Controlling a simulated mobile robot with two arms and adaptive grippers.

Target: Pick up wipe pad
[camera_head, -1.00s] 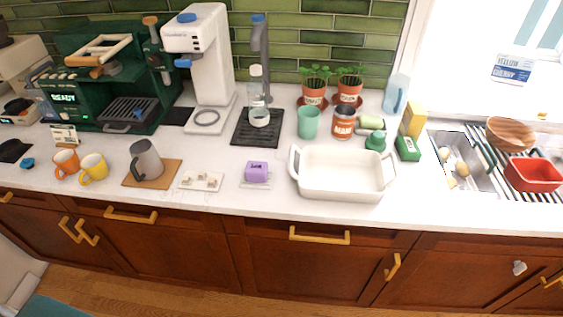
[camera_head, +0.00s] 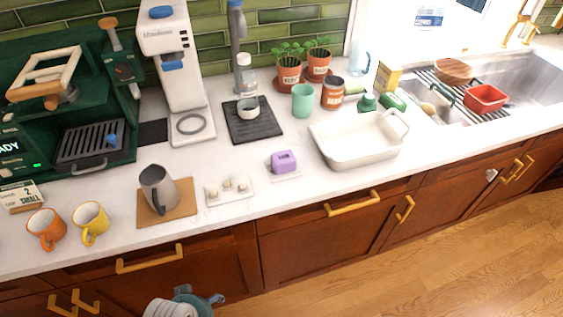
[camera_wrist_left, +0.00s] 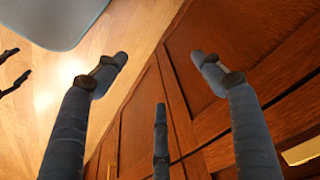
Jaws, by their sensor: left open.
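No object is clearly marked as a wipe pad. A purple block (camera_head: 284,160) with a dark label sits on a small pale base near the counter's front edge, left of the white baking dish; I cannot tell if it is the pad. My left gripper (camera_head: 197,297) shows at the bottom edge of the head view, low in front of the cabinets and below the counter. In the left wrist view its fingers (camera_wrist_left: 158,60) are spread and empty, facing wooden cabinet doors. Dark finger-like parts at that view's left edge may be my right gripper (camera_wrist_left: 12,70); its state is unclear.
The counter (camera_head: 235,220) holds a white tray of small pieces (camera_head: 229,189), a grey pitcher (camera_head: 158,188), orange (camera_head: 47,229) and yellow (camera_head: 90,222) mugs, and the white baking dish (camera_head: 350,158). Drawer handles (camera_head: 352,203) stick out from the cabinets. The wooden floor (camera_head: 440,265) is clear.

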